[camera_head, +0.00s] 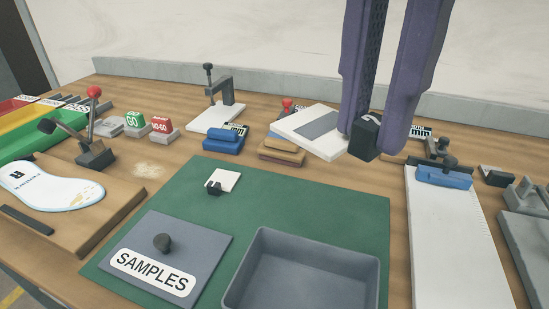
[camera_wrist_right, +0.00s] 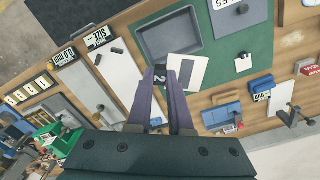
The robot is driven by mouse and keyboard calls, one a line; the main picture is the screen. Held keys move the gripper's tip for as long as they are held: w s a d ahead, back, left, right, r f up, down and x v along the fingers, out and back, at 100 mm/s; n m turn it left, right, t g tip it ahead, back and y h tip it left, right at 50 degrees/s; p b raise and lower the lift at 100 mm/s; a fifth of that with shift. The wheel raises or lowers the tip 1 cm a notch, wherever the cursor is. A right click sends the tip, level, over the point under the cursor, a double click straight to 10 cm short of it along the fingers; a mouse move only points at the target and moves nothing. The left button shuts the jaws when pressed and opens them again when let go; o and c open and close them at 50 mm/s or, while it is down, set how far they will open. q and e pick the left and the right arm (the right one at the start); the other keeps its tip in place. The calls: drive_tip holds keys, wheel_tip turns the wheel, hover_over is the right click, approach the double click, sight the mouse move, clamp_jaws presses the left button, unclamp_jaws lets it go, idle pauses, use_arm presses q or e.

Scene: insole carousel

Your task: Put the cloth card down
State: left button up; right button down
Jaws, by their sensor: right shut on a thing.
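The cloth card (camera_head: 293,126), a white plate with a grey cloth patch, hangs tilted in the air beyond the back of the green mat. My right gripper (camera_head: 364,133) is shut on its black grip block, at the card's right end. In the right wrist view the fingers (camera_wrist_right: 161,80) close on the black block, and the card (camera_wrist_right: 199,74) sticks out to the right. From above it overlaps the green mat and lies beside the grey tray. My left gripper is in neither view.
The green mat (camera_head: 340,210) bears an open grey tray (camera_head: 372,265), a grey SAMPLES plate (camera_head: 207,240) with a dark knob and a small white card (camera_head: 229,178) with a black clip. Blue blocks (camera_head: 222,143) and stacked tan blocks (camera_head: 283,155) stand behind. Bare mat lies between.

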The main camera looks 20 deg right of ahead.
sight(354, 149)
drive_tip(key=f+m, duration=0.1)
drive_tip(key=a+f+m+b, duration=0.1)
drive_tip(key=m, duration=0.1)
drive_tip(key=shift+s+a+f, duration=0.2)
drive_tip(key=shift+s+f, duration=0.15)
drive_tip(key=shift+f, duration=0.05)
wheel_tip(354, 149, down, 20)
drive_tip(key=shift+s+r+b, duration=0.1)
drive_tip(key=shift+b, duration=0.95)
drive_tip(key=shift+f+b, duration=0.3)
drive_tip(key=c, duration=0.8)
unclamp_jaws()
drive_tip(key=shift+r, duration=0.15)
drive_tip(key=shift+c, duration=0.2)
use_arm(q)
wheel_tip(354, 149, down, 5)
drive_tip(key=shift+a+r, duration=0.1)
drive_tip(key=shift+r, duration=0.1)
use_arm(e)
drive_tip(key=shift+r+p, duration=0.2)
drive_tip(key=shift+p, duration=0.15)
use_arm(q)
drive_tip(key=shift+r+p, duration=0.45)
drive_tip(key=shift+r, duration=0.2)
use_arm(e)
wheel_tip(354, 149, up, 12)
